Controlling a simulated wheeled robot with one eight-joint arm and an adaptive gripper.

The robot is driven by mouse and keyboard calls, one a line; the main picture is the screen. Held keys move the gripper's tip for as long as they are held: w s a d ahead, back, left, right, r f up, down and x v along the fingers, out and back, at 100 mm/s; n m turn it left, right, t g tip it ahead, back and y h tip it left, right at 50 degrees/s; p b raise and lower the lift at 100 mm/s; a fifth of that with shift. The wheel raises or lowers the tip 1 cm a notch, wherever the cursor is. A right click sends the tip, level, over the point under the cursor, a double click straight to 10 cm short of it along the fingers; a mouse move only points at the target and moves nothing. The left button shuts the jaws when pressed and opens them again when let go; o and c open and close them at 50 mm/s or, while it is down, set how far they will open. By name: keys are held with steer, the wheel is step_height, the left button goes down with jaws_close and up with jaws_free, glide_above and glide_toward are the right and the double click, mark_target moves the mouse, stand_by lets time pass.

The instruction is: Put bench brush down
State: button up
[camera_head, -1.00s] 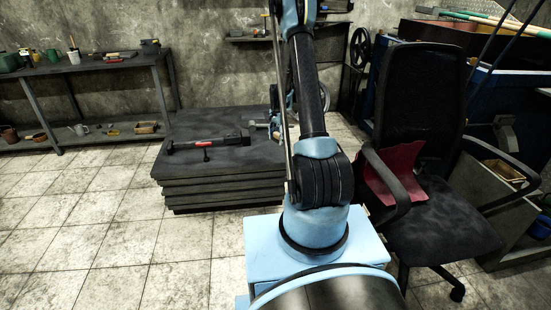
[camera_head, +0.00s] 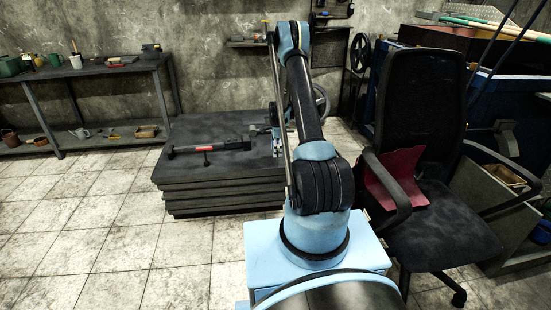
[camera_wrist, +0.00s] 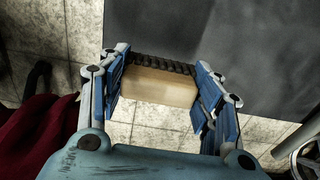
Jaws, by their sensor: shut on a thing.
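The bench brush shows in the wrist view as a pale wooden block (camera_wrist: 160,86) with a row of dark bristles along its far edge. My gripper (camera_wrist: 162,80) is shut on it, with a blue finger at each side of the block. In the wrist view the brush is seen over the tiled floor, beside the edge of a dark flat top (camera_wrist: 225,40). In the head view my arm hangs near the right side of a stack of dark slabs (camera_head: 225,185). The brush cannot be made out there, hidden or too small.
A black and red tool (camera_head: 208,147) lies on the stack. A black office chair (camera_head: 420,110) with a dark red cloth (camera_head: 402,172) stands at right. A metal shelf table (camera_head: 105,72) with pots and tools stands at left. The tiled floor at left is clear.

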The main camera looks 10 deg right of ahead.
steer(key=shift+f, duration=1.95)
steer(key=shift+f, duration=0.1)
steer(key=o, duration=1.4)
